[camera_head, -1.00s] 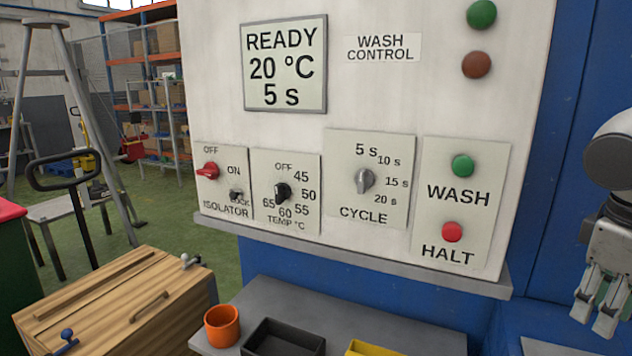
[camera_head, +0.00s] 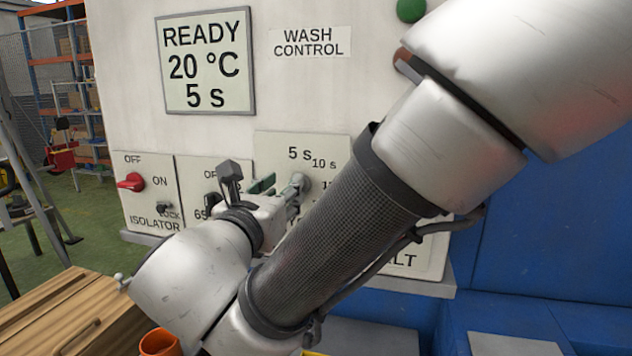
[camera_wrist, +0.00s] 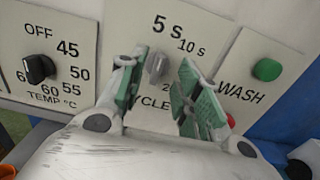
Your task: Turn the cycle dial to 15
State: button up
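The grey cycle dial (camera_wrist: 157,65) is on a pale panel (camera_wrist: 185,35) marked 5 s, 10 s and further values, with CYCLE below. In the wrist view, my gripper (camera_wrist: 158,72) is open, its green-padded fingers on either side of the dial with gaps showing. Whether the tips reach past the knob's face is unclear. In the head view, my arm covers the 15 s and 20 s marks and much of the panel, and my gripper (camera_head: 279,188) is at the dial (camera_head: 302,182). The display (camera_head: 206,62) reads READY, 20 °C, 5 s.
The black temperature dial (camera_wrist: 38,69) is left of the cycle dial. The red isolator switch (camera_head: 131,181) is farther left. The green WASH button (camera_wrist: 267,70) is close on the right; the red HALT button (camera_wrist: 231,121) is partly hidden by a finger.

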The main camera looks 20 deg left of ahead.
jog(key=w, duration=0.5)
jog(key=shift+w+a, duration=0.25)
jog(key=shift+a, duration=0.05)
grip_shut()
